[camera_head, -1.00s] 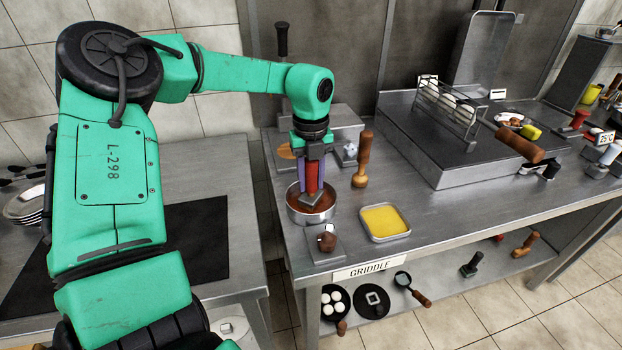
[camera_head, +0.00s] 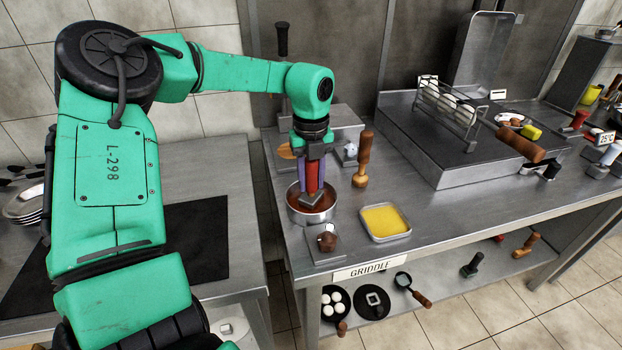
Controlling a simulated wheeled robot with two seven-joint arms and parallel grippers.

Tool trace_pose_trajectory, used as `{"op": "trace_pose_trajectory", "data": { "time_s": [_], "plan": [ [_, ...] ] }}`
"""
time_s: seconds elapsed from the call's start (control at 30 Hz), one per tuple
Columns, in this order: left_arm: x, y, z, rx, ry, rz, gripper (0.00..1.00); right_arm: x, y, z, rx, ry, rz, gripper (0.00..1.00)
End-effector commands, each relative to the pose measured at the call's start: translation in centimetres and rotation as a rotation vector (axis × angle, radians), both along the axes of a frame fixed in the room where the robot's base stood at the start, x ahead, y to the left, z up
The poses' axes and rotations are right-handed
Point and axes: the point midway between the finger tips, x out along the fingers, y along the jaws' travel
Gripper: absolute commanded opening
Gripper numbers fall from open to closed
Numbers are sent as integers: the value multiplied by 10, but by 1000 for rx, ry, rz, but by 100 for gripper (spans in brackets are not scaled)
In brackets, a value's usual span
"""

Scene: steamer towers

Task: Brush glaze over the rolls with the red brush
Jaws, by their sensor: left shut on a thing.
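My left gripper (camera_head: 313,165) points straight down over the left end of the steel counter. It is shut on the red brush (camera_head: 312,180), which stands upright with its grey lower end over or in a round metal pan (camera_head: 299,215) of reddish-brown liquid. I cannot tell whether the brush end touches the liquid. White rounded pieces (camera_head: 447,101), possibly the rolls, sit in a wire rack on the raised griddle. My right gripper is not in view.
A square tray of yellow stuff (camera_head: 406,233) and a plate with a brown lump (camera_head: 327,241) lie near the pan. A wooden-handled tool (camera_head: 362,160) stands behind it. A wooden handle (camera_head: 520,146) juts over the griddle's front. Bare counter lies right of the yellow tray.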

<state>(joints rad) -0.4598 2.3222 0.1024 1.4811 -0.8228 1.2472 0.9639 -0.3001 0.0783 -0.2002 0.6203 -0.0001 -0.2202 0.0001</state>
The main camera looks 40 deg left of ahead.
Motion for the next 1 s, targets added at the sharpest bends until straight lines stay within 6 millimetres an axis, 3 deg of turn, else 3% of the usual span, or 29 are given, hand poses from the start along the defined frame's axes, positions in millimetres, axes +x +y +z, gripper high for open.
{"op": "trace_pose_trajectory", "data": {
  "time_s": [0.17,0.8,1.0],
  "plan": [
    [-1,0,3,-1,4,0,0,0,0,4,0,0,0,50],
    [0,0,86,1,1,0,0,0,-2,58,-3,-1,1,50],
    [0,0,100,-1,1,0,0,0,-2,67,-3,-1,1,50]
  ]
}}
